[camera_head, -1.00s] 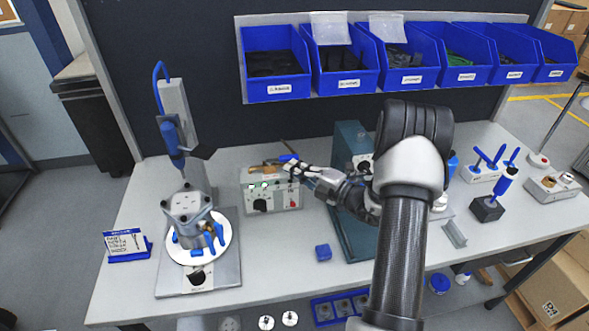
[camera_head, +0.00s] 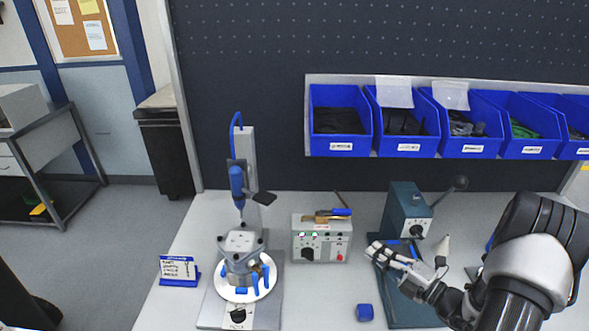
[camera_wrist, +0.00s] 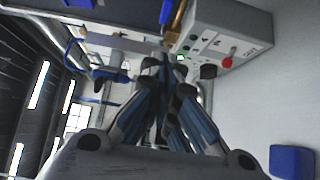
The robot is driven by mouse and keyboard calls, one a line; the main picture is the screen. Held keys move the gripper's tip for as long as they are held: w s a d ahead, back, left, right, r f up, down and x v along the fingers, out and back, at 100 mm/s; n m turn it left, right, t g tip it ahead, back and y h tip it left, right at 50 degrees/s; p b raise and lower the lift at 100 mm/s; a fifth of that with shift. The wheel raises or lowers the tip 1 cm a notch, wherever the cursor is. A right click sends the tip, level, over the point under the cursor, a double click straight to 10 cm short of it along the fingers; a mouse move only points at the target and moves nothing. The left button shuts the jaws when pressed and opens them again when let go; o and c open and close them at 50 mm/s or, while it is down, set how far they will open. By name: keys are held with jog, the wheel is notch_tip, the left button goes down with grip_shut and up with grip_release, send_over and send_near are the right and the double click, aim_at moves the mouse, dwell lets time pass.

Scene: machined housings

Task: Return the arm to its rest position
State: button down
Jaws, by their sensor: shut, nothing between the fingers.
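My gripper (camera_head: 376,250) is shut and empty, at the end of my arm, which reaches in from the lower right in the head view. It appears over the worktable (camera_head: 180,300), in front of the teal machine (camera_head: 405,215), to the right of the control box (camera_head: 322,250). In the wrist view the blue-grey fingers (camera_wrist: 168,62) meet at their tips, with nothing between them. The control box (camera_wrist: 228,28) shows beyond them at the upper right.
A blue-handled tool (camera_head: 335,213) lies on the control box. A blue block (camera_head: 364,313) sits on the table in front. A machined housing (camera_head: 240,258) stands on a round white plate at left, under a blue-handled driver (camera_head: 237,183). Blue bins (camera_head: 340,145) hang behind.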

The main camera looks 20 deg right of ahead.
jog(key=s+a+r+n+g+y, duration=0.15)
jog(key=a+r+n+g, duration=0.25)
jog(key=a+n, duration=0.4)
jog(key=s+a+r+n+g+y, duration=0.1)
jog(key=s+a+r+n+g, duration=0.3)
jog(key=a+n, duration=0.35)
jog(key=s+a+r+n+g+y, duration=0.25)
jog(key=a+n+g, duration=0.25)
jog(key=a+n, duration=0.35)
jog(key=s+a+r+n+g+h, duration=0.25)
jog(key=s+a+n+h, duration=0.25)
jog(key=s+n, duration=0.3)
jog(key=s+d+r+n+t+h, duration=0.2)
jog(key=n+h, duration=0.1)
jog(key=n, duration=0.5)
jog(key=s+d+r+n+t+h, duration=0.1)
jog(key=s+d+n+h, duration=0.1)
jog(key=n, duration=0.7)
jog(key=shift+s+r+t+h+b, duration=0.4)
jog(key=shift+s+h, duration=0.3)
jog(key=shift+h, duration=0.3)
jog(key=shift+d, duration=0.15)
